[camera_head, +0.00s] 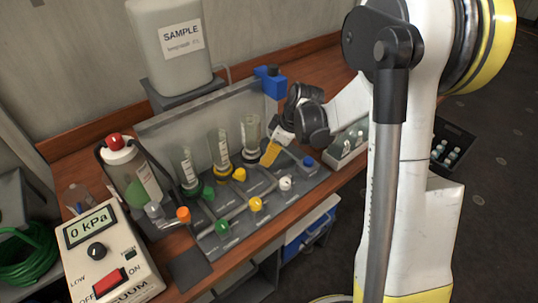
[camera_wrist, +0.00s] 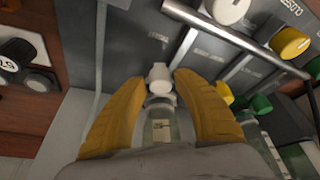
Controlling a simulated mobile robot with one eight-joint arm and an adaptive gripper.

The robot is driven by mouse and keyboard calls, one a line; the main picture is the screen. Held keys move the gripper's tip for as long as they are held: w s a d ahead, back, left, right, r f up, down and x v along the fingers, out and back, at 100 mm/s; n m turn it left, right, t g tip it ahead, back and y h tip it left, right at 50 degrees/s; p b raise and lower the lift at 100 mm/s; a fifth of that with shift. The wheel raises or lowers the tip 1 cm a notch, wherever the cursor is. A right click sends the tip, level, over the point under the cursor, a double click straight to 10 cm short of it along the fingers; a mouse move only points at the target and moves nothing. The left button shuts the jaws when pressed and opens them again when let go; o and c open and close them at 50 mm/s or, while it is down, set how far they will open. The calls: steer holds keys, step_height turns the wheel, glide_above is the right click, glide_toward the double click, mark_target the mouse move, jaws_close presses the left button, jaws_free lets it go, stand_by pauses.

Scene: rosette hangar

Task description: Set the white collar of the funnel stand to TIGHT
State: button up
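The funnel stand has a grey upright panel (camera_head: 160,130) with several clear funnels in front of it. Two have a green collar (camera_head: 207,192) and a yellow collar (camera_head: 239,174) below them. In the wrist view a small white collar (camera_wrist: 160,77) shows between the fingertips of my gripper (camera_wrist: 160,84). Narrow gaps seem to show on both sides, so the fingers look open around or just above it. I cannot read its setting.
The grey base carries a white knob (camera_head: 286,184), a yellow knob (camera_head: 256,204), a green knob (camera_head: 222,226) and a blue knob (camera_head: 308,161). A vacuum box (camera_head: 105,255) reads 0 kPa at left. A vial rack (camera_head: 348,148) stands right of my gripper.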

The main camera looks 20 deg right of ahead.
steer(key=v, duration=1.2)
steer(key=s+a+r+m+t+h, duration=0.1)
steer(key=s+a+m, duration=0.3)
steer(key=s, duration=0.5)
steer(key=s+a+r+m+t+h, duration=0.2)
steer(key=s+m, duration=0.4)
steer(key=s, duration=0.3)
steer(key=shift+s+a+r+t, duration=0.25)
steer(key=shift+a+r+t, duration=0.25)
steer(key=shift+a+r, duration=0.5)
steer(key=shift+a+f, duration=0.1)
steer(key=shift+f, duration=0.05)
